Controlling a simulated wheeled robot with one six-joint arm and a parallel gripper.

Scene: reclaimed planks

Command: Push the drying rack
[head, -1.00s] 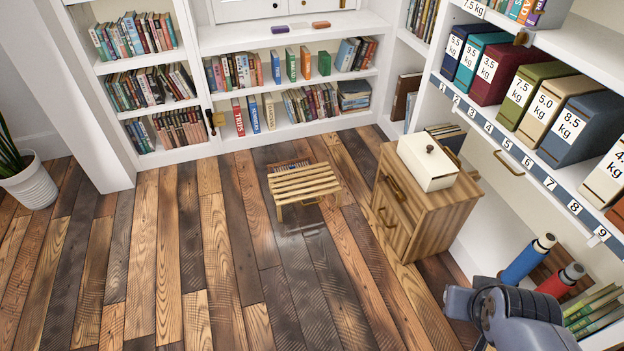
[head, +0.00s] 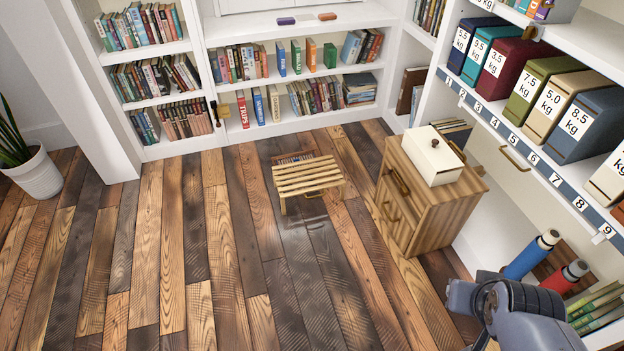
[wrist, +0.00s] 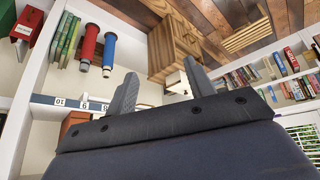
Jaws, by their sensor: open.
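The drying rack, a small slatted wooden rack (head: 308,177), stands on the plank floor near the middle of the head view, in front of the back bookshelf. It also shows upside down at the upper right of the wrist view (wrist: 246,36). My gripper (wrist: 162,82) is open and its two grey fingers are spread with nothing between them. It is well apart from the rack. In the head view my arm is at the lower right, and the fingertips are hidden or out of frame there.
A wooden drawer cabinet (head: 424,208) with a white box (head: 432,156) on top stands right of the rack. Blue (head: 530,255) and red (head: 563,278) bottles sit on the low right shelf. A potted plant (head: 36,174) is far left. The floor left and front of the rack is clear.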

